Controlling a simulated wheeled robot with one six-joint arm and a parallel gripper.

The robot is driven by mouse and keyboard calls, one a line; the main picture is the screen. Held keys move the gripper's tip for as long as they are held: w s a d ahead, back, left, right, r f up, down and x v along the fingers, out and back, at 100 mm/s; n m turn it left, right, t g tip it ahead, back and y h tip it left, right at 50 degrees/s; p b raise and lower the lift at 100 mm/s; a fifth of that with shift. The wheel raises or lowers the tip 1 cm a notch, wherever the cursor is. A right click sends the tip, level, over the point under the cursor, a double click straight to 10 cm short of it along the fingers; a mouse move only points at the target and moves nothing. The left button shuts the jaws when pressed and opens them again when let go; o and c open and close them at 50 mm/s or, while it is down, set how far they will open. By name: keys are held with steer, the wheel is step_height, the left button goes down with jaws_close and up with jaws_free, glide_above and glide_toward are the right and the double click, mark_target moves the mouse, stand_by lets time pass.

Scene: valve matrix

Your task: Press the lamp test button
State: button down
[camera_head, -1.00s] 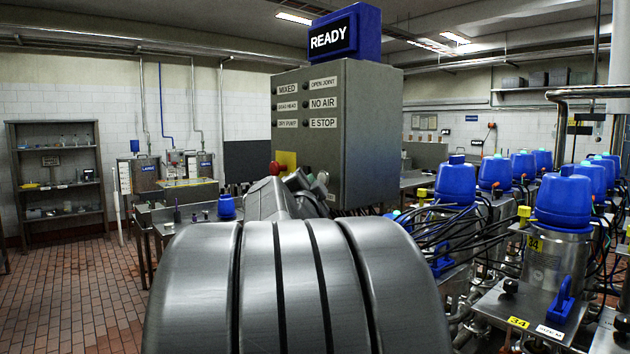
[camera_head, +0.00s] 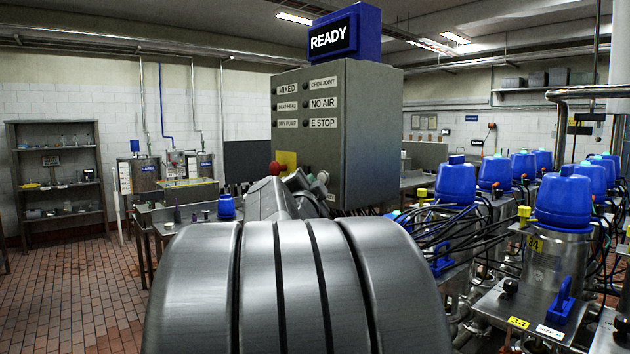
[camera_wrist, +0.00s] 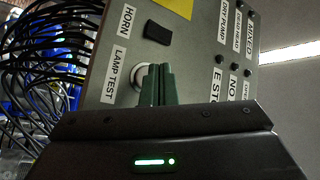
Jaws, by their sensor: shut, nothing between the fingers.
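The grey control cabinet (camera_head: 350,130) stands ahead, with a blue READY display (camera_head: 345,33) on top. In the wrist view its panel (camera_wrist: 195,50) appears rotated. The lamp test button (camera_wrist: 139,78) is a pale round button beside the LAMP TEST label (camera_wrist: 114,73). My gripper (camera_wrist: 158,72) is shut and empty, its green fingertips overlapping the button's right part in the picture. I cannot tell whether they touch it. In the head view my arm hides most of the lower panel, and the fingertips cannot be made out there.
A black part (camera_wrist: 157,32) sits beside the HORN label (camera_wrist: 127,22). A red mushroom button (camera_head: 275,168) sticks out at the cabinet's lower left. Black cables (camera_wrist: 45,50) hang beside the cabinet. Several blue-topped valves (camera_head: 563,200) stand at right.

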steer(key=shift+d, duration=0.1)
steer(key=shift+w+d, duration=0.25)
stand_by(0.3)
steer(key=shift+w+d, duration=0.25)
steer(key=shift+d, duration=0.1)
stand_by(0.8)
steer(key=shift+a, duration=0.1)
steer(key=shift+s+a, duration=0.5)
steer(key=shift+a, duration=0.05)
steer(key=shift+s+a+p, duration=0.7)
steer(key=shift+s+a, duration=0.05)
steer(key=shift+a, duration=0.3)
steer(key=shift+s+a+p, duration=0.7)
steer(key=shift+s+a, duration=0.05)
steer(key=shift+a, duration=0.25)
steer(key=shift+a, duration=0.1)
